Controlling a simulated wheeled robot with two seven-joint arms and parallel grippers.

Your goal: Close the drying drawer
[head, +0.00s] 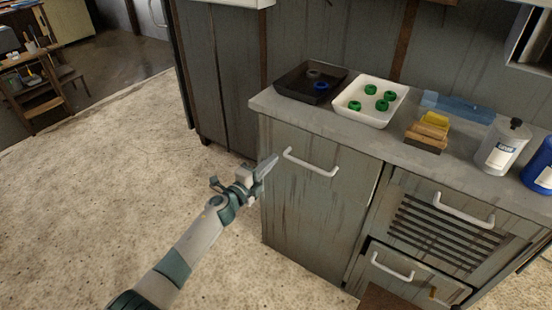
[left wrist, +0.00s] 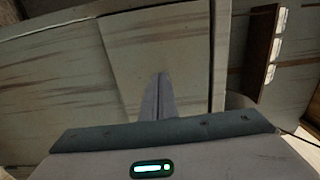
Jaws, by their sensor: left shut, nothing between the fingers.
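The grey wooden cabinet has a slatted front (head: 440,235) with a white bar handle (head: 464,210) at the right. Below it is a lower drawer front (head: 425,285) with its own white handle (head: 392,267), beside a dark gap. I cannot tell for certain which is the drying drawer or how far it stands out. My left gripper (head: 268,166) is shut and empty near the left edge of the plain cabinet front (head: 310,210), left of that front's handle (head: 310,162). In the left wrist view its closed fingers (left wrist: 158,98) point toward grey wooden panels (left wrist: 120,60). My right gripper is not in view.
A brown piece (head: 385,298) stands at the bottom edge. The floor (head: 100,190) at left is clear.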

